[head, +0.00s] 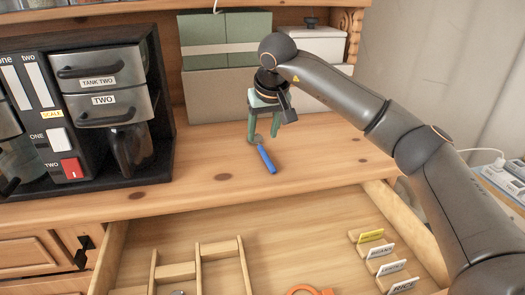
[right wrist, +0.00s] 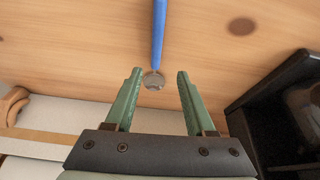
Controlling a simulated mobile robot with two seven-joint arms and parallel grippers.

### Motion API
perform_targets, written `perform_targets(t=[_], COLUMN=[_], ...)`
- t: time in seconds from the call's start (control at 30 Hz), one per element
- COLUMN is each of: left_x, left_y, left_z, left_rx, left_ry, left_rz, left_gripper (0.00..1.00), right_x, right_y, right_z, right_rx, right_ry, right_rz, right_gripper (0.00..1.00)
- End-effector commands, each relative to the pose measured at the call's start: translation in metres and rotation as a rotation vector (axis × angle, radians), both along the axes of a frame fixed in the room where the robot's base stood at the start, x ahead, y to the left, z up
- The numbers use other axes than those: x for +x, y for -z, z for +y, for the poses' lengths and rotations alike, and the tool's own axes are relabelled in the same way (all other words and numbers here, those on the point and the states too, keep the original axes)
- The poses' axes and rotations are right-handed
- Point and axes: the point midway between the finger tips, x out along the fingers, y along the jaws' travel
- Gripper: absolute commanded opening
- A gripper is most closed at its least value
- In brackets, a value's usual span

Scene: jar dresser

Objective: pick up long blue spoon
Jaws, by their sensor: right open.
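The long blue spoon (head: 267,159) lies on the wooden dresser top, its blue handle pointing toward the front and its grey metal bowl toward the back. In the right wrist view its blue handle (right wrist: 159,36) runs up from the bowl (right wrist: 153,80). My right gripper (head: 263,139) is open above the bowl end of the spoon. In the right wrist view its two green fingers (right wrist: 158,74) stand on either side of the bowl, with space between each finger and the spoon. My left gripper is not in view.
A black coffee machine (head: 110,110) stands on the left of the dresser top. Green and tan boxes (head: 222,97) and a white box (head: 318,48) stand behind the gripper. Below, an open drawer (head: 290,230) holds wooden dividers, labelled cards (head: 371,236) and an orange ring-shaped thing (head: 305,290).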

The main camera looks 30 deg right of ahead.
Motion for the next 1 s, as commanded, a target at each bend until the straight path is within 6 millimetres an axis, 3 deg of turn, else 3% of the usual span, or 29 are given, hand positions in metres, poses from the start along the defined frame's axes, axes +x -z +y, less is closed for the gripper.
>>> perform_targets(t=[0.47, 1.0], left_x=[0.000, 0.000], left_y=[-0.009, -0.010], left_z=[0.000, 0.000], left_rx=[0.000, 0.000], left_ry=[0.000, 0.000], left_rz=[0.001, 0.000], left_gripper=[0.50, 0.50], right_x=[0.019, 0.020], right_y=[0.049, 0.053], right_z=[-0.011, -0.011], right_rx=[0.003, 0.002], right_ry=[0.000, -0.001], right_rz=[0.002, 0.000], right_gripper=[0.55, 0.55])
